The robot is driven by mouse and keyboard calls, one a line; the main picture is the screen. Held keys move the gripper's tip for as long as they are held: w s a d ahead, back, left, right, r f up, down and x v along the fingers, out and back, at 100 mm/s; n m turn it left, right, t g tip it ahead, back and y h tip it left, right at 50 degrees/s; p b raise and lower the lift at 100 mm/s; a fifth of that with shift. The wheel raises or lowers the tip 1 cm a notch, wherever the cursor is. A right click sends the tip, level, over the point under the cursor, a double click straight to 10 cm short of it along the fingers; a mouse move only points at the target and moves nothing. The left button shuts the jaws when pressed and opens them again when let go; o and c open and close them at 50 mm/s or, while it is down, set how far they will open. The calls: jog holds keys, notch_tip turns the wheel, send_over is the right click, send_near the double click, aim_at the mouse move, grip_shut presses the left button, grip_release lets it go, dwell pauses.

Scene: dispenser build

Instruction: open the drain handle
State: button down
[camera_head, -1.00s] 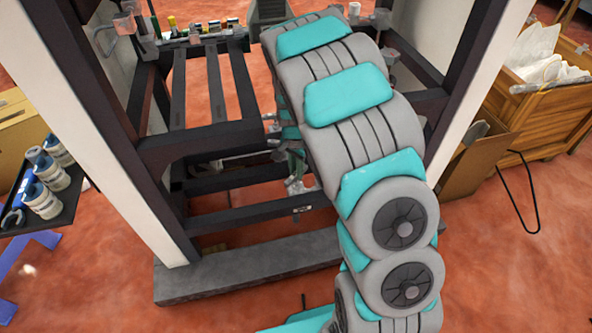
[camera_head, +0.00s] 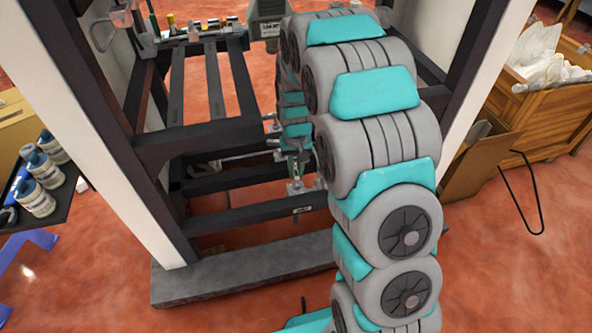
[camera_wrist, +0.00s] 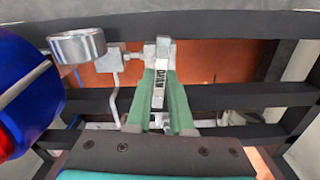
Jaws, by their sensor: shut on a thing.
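The drain handle (camera_wrist: 158,90) is a narrow metal lever with a dark "DRAIN" label, in the middle of the wrist view. My gripper (camera_wrist: 160,76) has its two green fingers on either side of the handle and is shut on it. In the head view my gripper (camera_head: 297,166) is low inside the dark frame, left of my arm. The handle is too small there to make out clearly. A metal fitting (camera_wrist: 163,47) stands at the handle's far end.
A round metal gauge (camera_wrist: 77,45) and a thin pipe (camera_wrist: 116,85) are close left of the handle. A blue rounded body (camera_wrist: 28,88) fills the wrist view's left edge. Dark frame bars (camera_head: 205,145) surround my gripper.

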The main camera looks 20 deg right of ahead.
aim_at(296, 173)
jog(key=shift+n, duration=0.6)
jog(key=c, duration=0.8)
grip_release()
notch_tip(296, 173, up, 7)
jog(key=shift+r, duration=0.35)
